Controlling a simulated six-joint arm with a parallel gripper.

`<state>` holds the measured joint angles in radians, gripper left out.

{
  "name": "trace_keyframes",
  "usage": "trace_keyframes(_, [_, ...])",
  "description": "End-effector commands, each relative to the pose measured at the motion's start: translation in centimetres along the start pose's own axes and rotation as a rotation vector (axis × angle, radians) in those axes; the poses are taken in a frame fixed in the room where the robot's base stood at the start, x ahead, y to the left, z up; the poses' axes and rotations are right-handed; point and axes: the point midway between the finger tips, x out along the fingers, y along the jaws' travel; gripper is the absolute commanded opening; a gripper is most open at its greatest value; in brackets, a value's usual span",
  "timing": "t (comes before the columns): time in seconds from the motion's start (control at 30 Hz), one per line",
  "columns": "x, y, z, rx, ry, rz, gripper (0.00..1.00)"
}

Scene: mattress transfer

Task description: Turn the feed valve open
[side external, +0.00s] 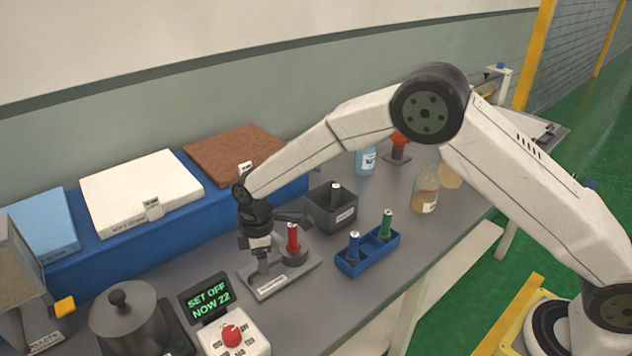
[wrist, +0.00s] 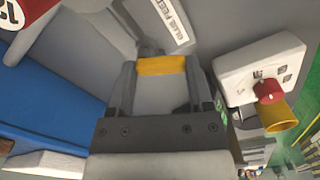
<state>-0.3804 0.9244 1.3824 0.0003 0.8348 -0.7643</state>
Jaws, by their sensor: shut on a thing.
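The glue feed stand (side external: 275,285) is a grey plate with a label at its front edge; a red cartridge (side external: 293,238) stands upright in its round holder. My gripper (side external: 262,265) reaches down at the left part of this stand. In the wrist view my gripper (wrist: 163,75) is shut on a yellow handle (wrist: 162,65), which lies crosswise between the fingertips and looks like the feed valve's handle. The "GLUE FEED" label (wrist: 170,22) shows just beyond it. In the side view the handle is hidden by my gripper, and its turn angle cannot be told.
A blue rack (side external: 368,262) with blue and green cartridges stands to the right, and a dark grey bin (side external: 331,215) behind. A control box (side external: 235,335) with a red knob and a display reading "SET OFF NOW 22" stands in front. A lidded pot (side external: 127,318) is at left.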

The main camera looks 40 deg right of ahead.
Motion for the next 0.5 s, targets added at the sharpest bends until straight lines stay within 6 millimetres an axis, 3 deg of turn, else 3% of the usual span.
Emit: trace_keyframes(0.5, [-0.1,0.2,-0.8,0.489,-0.001,0.0,0.07])
